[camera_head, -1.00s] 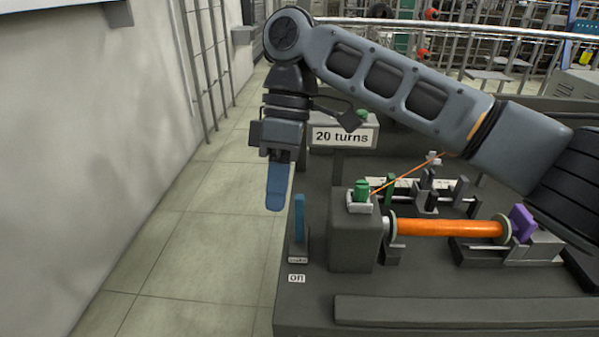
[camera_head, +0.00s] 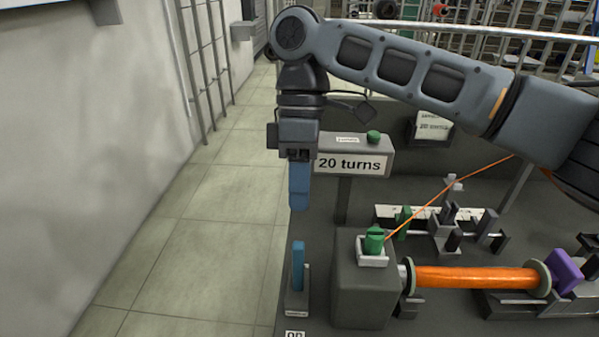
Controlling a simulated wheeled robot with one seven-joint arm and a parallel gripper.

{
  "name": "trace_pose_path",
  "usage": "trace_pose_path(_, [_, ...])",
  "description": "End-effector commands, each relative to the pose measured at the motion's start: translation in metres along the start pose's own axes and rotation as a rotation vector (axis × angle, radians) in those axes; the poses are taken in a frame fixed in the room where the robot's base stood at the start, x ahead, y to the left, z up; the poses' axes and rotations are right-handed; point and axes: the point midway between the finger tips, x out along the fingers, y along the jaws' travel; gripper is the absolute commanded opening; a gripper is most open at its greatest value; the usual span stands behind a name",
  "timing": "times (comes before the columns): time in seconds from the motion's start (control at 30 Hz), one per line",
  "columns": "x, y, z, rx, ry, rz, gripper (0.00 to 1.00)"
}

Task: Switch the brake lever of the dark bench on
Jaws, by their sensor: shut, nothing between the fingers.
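The dark bench (camera_head: 345,212) fills the lower right. Its brake lever (camera_head: 298,266) is a blue upright bar on a small grey base (camera_head: 297,303) at the bench's left edge. A label (camera_head: 295,334) in front of the base is cut off by the picture's bottom edge. My gripper (camera_head: 299,205) points down with blue fingers shut and empty. In the picture it is just above the lever's top, with a visible gap; the depth between them is hard to tell.
A grey block (camera_head: 362,290) with a green knob (camera_head: 374,240) stands right of the lever. A "20 turns" sign (camera_head: 350,164) stands behind. The floor left is clear.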

Motion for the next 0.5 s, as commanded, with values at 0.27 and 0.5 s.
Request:
trace_pose_path(0.27, [0.043,0.000,0.000,-0.001,0.000,-0.001,0.00])
trace_pose_path(0.5, [0.056,-0.001,0.000,-0.002,0.001,0.000,0.00])
